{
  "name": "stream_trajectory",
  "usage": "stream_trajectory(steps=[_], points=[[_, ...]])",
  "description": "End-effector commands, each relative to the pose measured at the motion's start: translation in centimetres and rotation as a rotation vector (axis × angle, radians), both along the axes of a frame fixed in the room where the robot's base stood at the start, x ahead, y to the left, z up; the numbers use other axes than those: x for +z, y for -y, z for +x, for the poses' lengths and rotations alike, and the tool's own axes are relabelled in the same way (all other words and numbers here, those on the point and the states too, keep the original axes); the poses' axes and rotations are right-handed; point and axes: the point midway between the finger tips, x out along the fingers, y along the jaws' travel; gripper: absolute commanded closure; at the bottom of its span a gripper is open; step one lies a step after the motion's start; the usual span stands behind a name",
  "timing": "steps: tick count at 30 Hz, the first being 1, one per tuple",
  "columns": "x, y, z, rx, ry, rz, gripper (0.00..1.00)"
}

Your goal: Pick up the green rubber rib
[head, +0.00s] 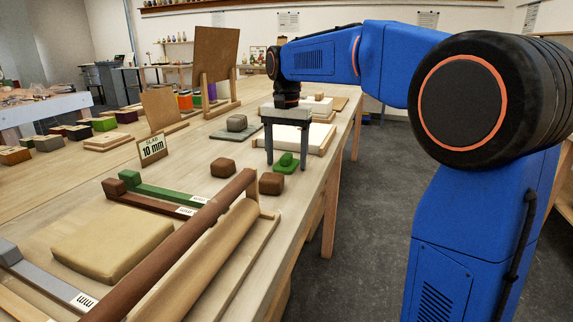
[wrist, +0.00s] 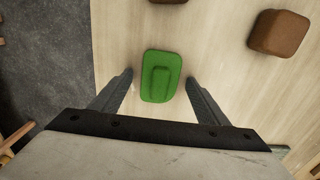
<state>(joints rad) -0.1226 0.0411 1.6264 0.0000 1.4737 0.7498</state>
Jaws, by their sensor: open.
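The green rubber rib (head: 287,162) lies flat on the wooden table near its right edge. It is a rounded bright green piece with a raised ridge along its middle. In the wrist view the rib (wrist: 161,76) sits between and just beyond the fingertips. My gripper (head: 287,158) points down over the rib, with its two dark fingers spread apart. In the wrist view my gripper (wrist: 160,76) is open and empty, with a gap between the rib and each finger.
Brown clay blocks (head: 271,183) (wrist: 279,33) lie near the rib. The table edge drops to dark floor (head: 350,220).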

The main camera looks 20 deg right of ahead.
Motion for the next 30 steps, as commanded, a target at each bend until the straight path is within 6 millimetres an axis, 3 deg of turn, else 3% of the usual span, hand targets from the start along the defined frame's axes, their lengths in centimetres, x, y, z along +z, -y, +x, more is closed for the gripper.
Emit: stream_trajectory(steps=[2,7,19,30], points=[[0.0,0.0,0.0,0.0,0.0,0.0,0.36],[0.0,0.0,0.0,0.0,0.0,0.0,0.76],[1.0,0.0,0.0,0.0,0.001,0.0,0.76],[7.3,0.0,0.1,0.0,0.001,0.0,0.76]])
